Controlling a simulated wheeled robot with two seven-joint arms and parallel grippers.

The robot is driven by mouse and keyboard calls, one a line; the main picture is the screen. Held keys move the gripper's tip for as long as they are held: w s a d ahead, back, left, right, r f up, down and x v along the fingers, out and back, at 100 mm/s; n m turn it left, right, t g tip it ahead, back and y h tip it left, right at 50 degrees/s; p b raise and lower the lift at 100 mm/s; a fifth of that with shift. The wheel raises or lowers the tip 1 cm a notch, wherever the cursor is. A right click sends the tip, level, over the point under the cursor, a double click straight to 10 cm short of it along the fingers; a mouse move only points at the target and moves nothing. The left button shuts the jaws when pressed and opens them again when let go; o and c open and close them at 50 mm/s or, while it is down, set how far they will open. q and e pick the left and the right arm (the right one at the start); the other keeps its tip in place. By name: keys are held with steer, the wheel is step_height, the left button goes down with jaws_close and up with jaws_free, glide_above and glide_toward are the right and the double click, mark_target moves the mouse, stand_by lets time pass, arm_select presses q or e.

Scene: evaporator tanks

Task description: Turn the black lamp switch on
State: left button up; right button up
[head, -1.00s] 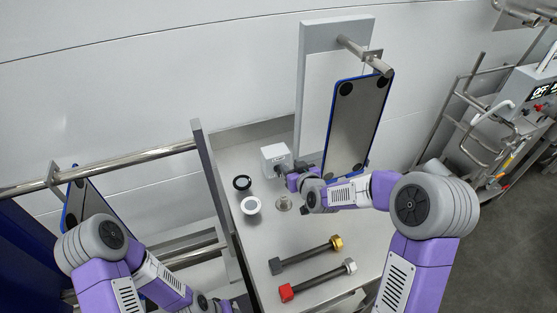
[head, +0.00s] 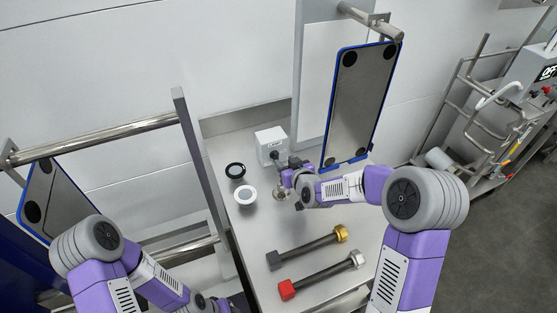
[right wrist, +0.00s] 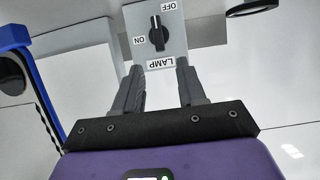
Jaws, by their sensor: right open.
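The black lamp switch (right wrist: 157,34) is a rotary knob on a light grey box, shown upside down in the right wrist view. The ON label is left of it, OFF at upper right and LAMP below. The knob stands nearly upright there, its upper end near OFF. In the head view the switch box (head: 270,144) stands at the back of the steel table. My right gripper (right wrist: 160,72) is open and empty, its fingers in front of the box below the knob, apart from it. It also shows in the head view (head: 284,167). My left gripper is not visible.
A gold-ended bar (head: 310,247) and a red-ended bar (head: 322,277) lie in front. A blue-framed panel (head: 359,105) hangs close on the right.

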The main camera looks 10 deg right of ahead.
mark_target(277, 155)
steer(key=x, duration=0.7)
jaws_close()
